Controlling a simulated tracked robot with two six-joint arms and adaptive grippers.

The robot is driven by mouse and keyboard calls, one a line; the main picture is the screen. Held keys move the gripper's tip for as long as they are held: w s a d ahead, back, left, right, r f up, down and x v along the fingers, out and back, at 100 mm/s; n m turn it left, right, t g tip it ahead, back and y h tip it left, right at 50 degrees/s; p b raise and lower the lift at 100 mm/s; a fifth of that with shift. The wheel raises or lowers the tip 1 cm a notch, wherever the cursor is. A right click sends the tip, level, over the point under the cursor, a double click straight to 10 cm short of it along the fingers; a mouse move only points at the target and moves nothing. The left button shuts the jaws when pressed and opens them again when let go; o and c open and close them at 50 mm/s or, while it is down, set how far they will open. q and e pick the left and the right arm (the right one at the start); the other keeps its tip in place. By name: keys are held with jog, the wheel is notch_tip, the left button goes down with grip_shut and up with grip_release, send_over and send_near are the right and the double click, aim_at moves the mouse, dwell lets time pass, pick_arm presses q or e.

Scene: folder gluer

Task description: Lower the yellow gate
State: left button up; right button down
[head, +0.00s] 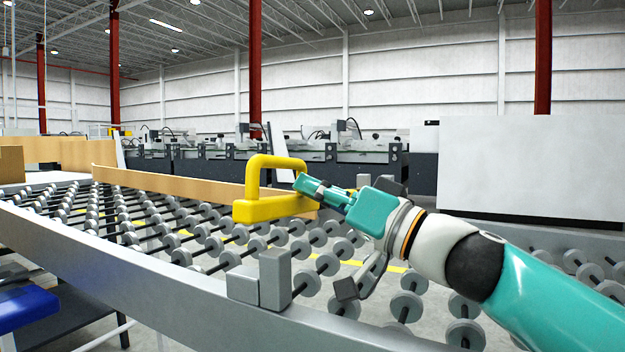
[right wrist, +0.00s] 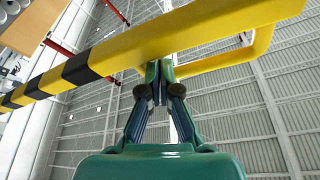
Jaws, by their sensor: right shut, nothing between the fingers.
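The yellow gate shows in the head view as a yellow piece with a raised loop handle (head: 262,207), standing above the roller conveyor. In the right wrist view the gate is a long yellow bar with black stripes (right wrist: 122,52), crossing diagonally, with a yellow loop (right wrist: 240,58) behind it. My right gripper (head: 304,183) is shut and empty, its fingertips close to the right side of the handle. In the right wrist view the fingertips (right wrist: 160,70) lie at the bar's lower edge; I cannot tell whether they touch it. My left gripper is not in view.
The roller conveyor (head: 205,240) spreads below the gate, with a grey metal rail (head: 120,264) along its near side. A grey bracket (head: 262,282) stands on that rail. A tan board (head: 170,186) runs behind the rollers. A white panel (head: 530,165) stands at the back right.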

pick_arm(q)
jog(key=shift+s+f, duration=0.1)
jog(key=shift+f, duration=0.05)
pick_arm(e)
jog(key=shift+f, duration=0.25)
jog(key=shift+r, duration=0.1)
